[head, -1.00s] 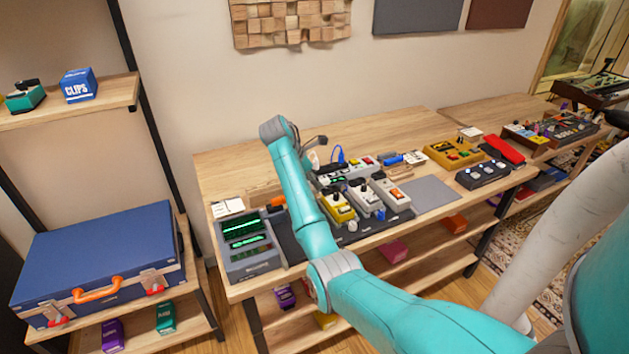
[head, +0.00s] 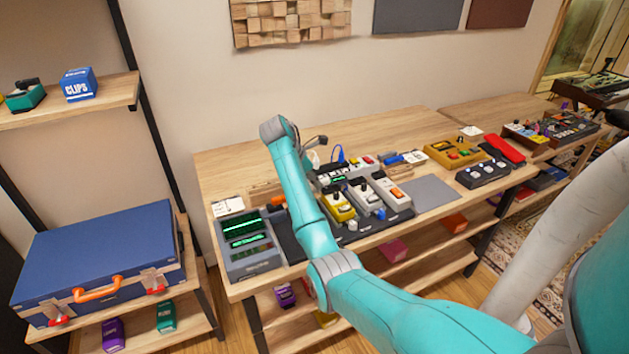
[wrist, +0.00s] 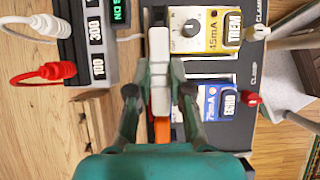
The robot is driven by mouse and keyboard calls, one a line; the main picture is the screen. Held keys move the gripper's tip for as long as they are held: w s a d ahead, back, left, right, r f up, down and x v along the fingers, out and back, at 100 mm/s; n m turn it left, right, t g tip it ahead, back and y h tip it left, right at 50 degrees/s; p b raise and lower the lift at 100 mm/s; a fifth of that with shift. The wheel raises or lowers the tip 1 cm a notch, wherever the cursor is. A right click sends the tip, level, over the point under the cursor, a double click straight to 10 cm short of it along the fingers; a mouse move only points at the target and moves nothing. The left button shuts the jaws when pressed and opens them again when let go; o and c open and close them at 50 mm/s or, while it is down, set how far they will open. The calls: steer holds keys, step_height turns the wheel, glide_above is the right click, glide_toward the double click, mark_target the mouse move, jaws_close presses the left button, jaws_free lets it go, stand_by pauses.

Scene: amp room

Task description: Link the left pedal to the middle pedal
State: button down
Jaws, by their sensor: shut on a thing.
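In the wrist view my gripper (wrist: 164,82) is shut on a slim pale link piece (wrist: 159,45). It lies along the far edges of two pedals; whether its ends are plugged in cannot be told. The blue and white ECHO pedal (wrist: 216,100) is the left one, mostly hidden by my arm in the head view. The yellow and white TREM pedal (wrist: 205,30) is the middle one, also in the head view (head: 338,206). A grey pedal (head: 365,197) stands to its right. My gripper is hidden behind my arm in the head view.
The pedals stand on a dark board (head: 289,240). A power supply (wrist: 72,28) with red and white plugs lies behind them. A meter box (head: 247,247) stands at the left. A grey mat (head: 430,193) at the right is clear.

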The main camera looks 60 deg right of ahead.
steer(key=shift+f, duration=0.9)
stand_by(1.2)
steer(key=c, duration=1)
jaws_free()
steer(key=shift+o, duration=0.4)
steer(key=o, duration=0.3)
steer(key=shift+o, duration=0.2)
